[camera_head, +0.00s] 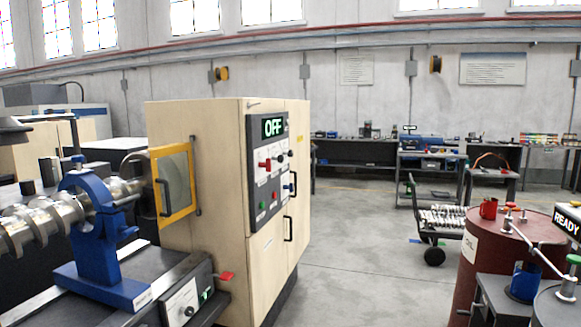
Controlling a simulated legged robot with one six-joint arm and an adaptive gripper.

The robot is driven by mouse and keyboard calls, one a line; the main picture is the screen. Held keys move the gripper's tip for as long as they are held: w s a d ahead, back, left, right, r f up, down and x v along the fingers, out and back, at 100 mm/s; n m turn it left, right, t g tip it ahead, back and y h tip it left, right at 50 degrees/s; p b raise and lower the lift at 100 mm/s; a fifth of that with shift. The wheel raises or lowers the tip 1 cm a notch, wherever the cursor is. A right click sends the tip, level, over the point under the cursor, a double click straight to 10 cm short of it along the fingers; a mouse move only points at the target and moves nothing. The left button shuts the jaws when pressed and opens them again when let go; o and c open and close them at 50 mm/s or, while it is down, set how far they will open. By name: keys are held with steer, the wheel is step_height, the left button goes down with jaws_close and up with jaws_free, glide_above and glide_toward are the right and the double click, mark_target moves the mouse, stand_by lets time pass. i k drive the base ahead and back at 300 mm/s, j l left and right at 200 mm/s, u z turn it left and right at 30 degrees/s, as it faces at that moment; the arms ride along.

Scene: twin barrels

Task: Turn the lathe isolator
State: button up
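The lathe's cream cabinet (195,125) stands left of centre. Below the display are a red handle (265,165), several small knobs and a green button (262,205). The labels are too small to read, so I cannot tell which control is the isolator. My gripper is not in view.
A blue rest (85,230) supports a crankshaft (30,220) at left. A dark trolley (436,220) is behind. The grey floor (365,275) between cabinet and barrel is clear.

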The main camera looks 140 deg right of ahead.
mark_target(268, 165)
steer(key=z, duration=4.55)
steer(key=i+l+z, duration=0.2)
steer(key=i+l, duration=0.25)
steer(key=i, duration=0.15)
steer(key=i+l, duration=0.2)
steer(key=i, duration=0.2)
steer(key=i+l+u, duration=0.1)
steer(key=i+l, duration=0.15)
steer(key=i, duration=0.15)
